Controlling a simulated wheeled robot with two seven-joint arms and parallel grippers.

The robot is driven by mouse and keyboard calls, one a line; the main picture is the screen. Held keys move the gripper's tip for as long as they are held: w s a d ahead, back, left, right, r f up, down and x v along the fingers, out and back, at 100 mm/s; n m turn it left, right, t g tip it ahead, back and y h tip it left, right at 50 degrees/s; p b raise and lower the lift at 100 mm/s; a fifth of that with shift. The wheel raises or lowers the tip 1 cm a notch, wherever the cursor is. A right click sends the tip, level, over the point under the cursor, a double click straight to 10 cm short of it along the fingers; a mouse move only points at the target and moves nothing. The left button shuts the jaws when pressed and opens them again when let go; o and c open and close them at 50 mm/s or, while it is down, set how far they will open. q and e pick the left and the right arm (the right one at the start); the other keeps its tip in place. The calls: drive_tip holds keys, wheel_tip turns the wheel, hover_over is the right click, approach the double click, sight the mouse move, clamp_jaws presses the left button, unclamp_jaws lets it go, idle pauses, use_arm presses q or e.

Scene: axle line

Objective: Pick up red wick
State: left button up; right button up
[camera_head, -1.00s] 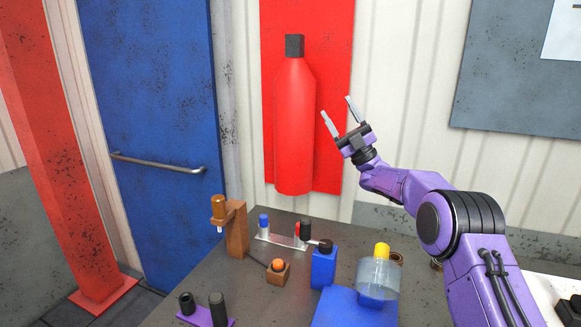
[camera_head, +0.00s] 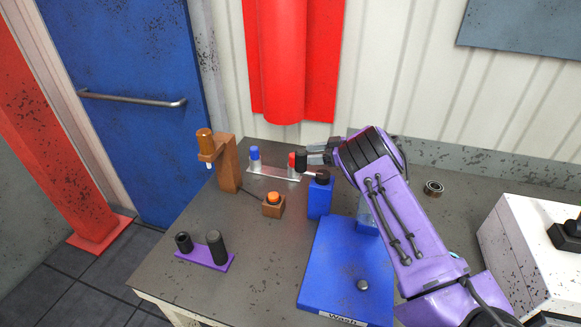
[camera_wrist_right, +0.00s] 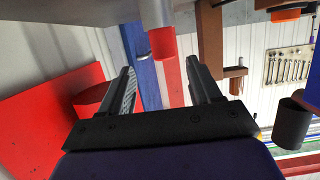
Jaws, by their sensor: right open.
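The red wick (camera_head: 291,159) is a small upright cylinder with a red top in the silver rack (camera_head: 272,175), next to a black-topped piece (camera_head: 301,161). In the right wrist view, which looks upside down, the red wick (camera_wrist_right: 162,43) lies ahead, in line with the gap between my fingers. My right gripper (camera_head: 316,153) is open and empty, beside the black-topped piece and close to the rack. Its two fingers also show in the wrist view (camera_wrist_right: 160,78), with nothing gripped. My left gripper is not in view.
A blue-topped piece (camera_head: 254,153) stands at the rack's left end. A brown dispenser stand (camera_head: 228,165), an orange button box (camera_head: 273,207), a blue bottle (camera_head: 320,197) and a blue Wash base (camera_head: 347,265) stand nearby. A purple holder (camera_head: 208,257) is front left.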

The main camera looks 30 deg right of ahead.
sight(290, 158)
drive_tip(key=b+x, duration=0.1)
drive_tip(key=x, duration=0.1)
drive_tip(key=b+x, duration=0.2)
drive_tip(key=x, duration=0.1)
drive_tip(key=b+x, duration=0.1)
drive_tip(key=x, duration=0.2)
drive_tip(key=shift+s+a+f+b, duration=0.25)
drive_tip(key=shift+s+f+b, duration=0.05)
drive_tip(key=shift+f+b, duration=0.1)
drive_tip(key=shift+w+a+r, duration=0.1)
drive_tip(key=shift+w+a, duration=0.05)
drive_tip(key=shift+w, duration=0.15)
drive_tip(key=shift+s, duration=0.1)
drive_tip(key=c, duration=1)
drive_tip(key=shift+c, duration=0.2)
